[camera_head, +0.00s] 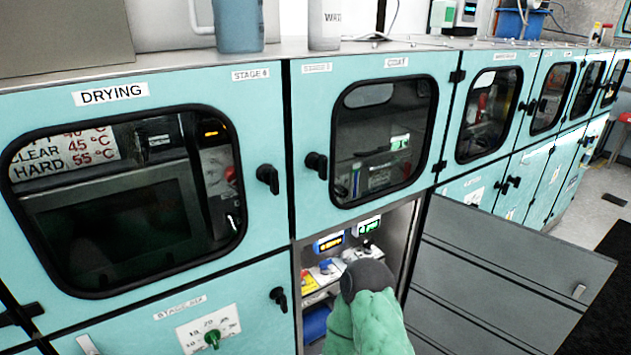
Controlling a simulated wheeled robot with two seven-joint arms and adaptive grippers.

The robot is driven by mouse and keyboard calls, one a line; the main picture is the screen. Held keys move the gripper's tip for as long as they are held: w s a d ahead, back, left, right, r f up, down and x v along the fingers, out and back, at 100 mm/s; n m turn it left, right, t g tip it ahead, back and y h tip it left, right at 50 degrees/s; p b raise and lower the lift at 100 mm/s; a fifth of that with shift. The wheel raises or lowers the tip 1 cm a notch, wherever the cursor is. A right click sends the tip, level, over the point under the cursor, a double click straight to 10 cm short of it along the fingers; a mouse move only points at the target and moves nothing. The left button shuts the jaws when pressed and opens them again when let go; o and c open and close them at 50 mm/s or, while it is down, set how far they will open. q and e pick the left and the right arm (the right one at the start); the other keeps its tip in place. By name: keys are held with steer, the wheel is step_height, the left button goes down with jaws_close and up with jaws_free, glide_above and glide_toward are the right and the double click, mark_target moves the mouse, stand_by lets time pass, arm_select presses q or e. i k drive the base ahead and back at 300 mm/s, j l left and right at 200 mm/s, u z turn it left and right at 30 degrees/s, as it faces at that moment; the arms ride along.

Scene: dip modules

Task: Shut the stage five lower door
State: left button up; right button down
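The stage five lower door (490,280) stands wide open at the lower right, hinged at the right side of its opening. It is swung outward, with its grey inner face showing. The open lower compartment (405,245) is under the upper door labelled COAT (385,140). Lit displays, knobs and a blue item show inside. A green-covered part of my arm with a dark grey end rises from the bottom centre, in front of the opening, and hides part of it. I cannot tell which arm it is. No gripper fingers show.
The DRYING door (262,125) and the stage six lower door (245,310) are shut at the left. More teal cabinets run back right. Dark matting (600,290) lies on the floor beyond the open door. Bottles (238,25) stand on the counter.

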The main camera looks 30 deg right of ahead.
mark_target(482, 282)
steer(key=k+l, duration=0.1)
steer(key=l, duration=0.25)
steer(key=k+l, duration=0.15)
steer(key=l, duration=0.25)
steer(key=k+l+u, duration=0.1)
steer(key=l, duration=0.25)
steer(key=k+l, duration=0.1)
steer(key=l, duration=0.3)
steer(key=k+l, duration=0.15)
steer(key=l, duration=0.2)
steer(key=k+l, duration=0.1)
steer(key=l, duration=0.25)
steer(key=k+l+u, duration=0.1)
steer(key=l, duration=0.65)
steer(key=k+l+u, duration=0.15)
steer(key=l, duration=0.2)
steer(key=k+l, duration=0.1)
steer(key=l, duration=0.3)
steer(key=l+u, duration=0.15)
steer(key=l, duration=0.2)
steer(key=k+l, duration=0.15)
steer(key=l, duration=0.2)
steer(key=k+l+u, duration=0.1)
steer(key=l, duration=0.3)
steer(key=l+u, duration=0.3)
steer(key=l, duration=0.45)
steer(key=l+u, duration=0.25)
steer(key=l, duration=0.5)
